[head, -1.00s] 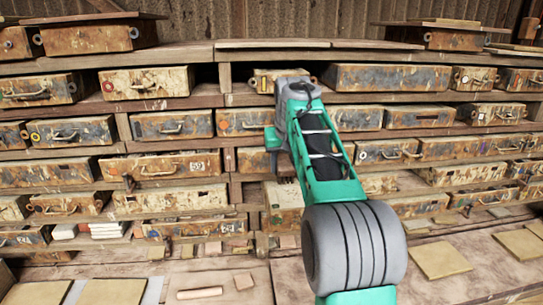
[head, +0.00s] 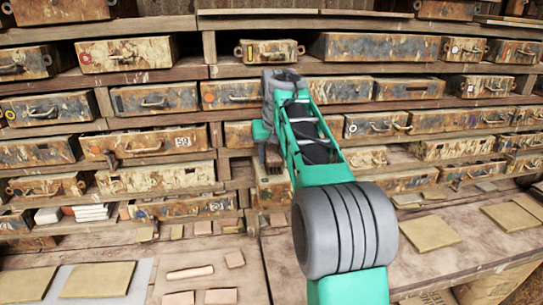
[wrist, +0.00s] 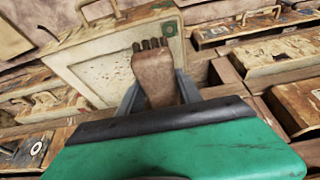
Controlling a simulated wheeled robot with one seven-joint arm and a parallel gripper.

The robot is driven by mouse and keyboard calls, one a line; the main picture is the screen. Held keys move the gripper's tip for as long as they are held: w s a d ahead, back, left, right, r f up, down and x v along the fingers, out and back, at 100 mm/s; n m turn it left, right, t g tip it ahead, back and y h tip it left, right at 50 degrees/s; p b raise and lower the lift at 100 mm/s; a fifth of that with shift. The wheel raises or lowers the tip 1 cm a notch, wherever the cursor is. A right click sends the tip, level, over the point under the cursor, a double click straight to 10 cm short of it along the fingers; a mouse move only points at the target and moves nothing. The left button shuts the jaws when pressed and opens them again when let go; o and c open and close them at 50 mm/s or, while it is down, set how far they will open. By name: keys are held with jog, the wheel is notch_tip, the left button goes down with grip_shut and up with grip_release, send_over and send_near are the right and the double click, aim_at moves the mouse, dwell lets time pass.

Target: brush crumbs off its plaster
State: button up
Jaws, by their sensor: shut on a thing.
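My gripper (wrist: 156,98) is shut on a brown brush (wrist: 155,75) with a short row of dark bristles at its far end. In the wrist view the bristles lie in front of a mould case (wrist: 95,55) with a pale plaster face, a metal handle and a green ring mark. Whether the bristles touch the plaster, I cannot tell. In the head view my gripper (head: 268,148) and the brush (head: 272,160) are small, before the middle shelves. The arm partly hides the case there.
Shelves full of worn, rusty cases surround the gripper, such as one marked 59 (head: 155,143). Below is a bench (head: 440,245) with flat tan tiles (head: 428,231) and small pinkish pieces (head: 190,272). White blocks (head: 92,212) sit on a low shelf at left.

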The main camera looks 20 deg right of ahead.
jog(key=shift+f+b, duration=0.6)
jog(key=shift+f, duration=0.2)
jog(key=shift+d, duration=0.1)
dwell(0.3)
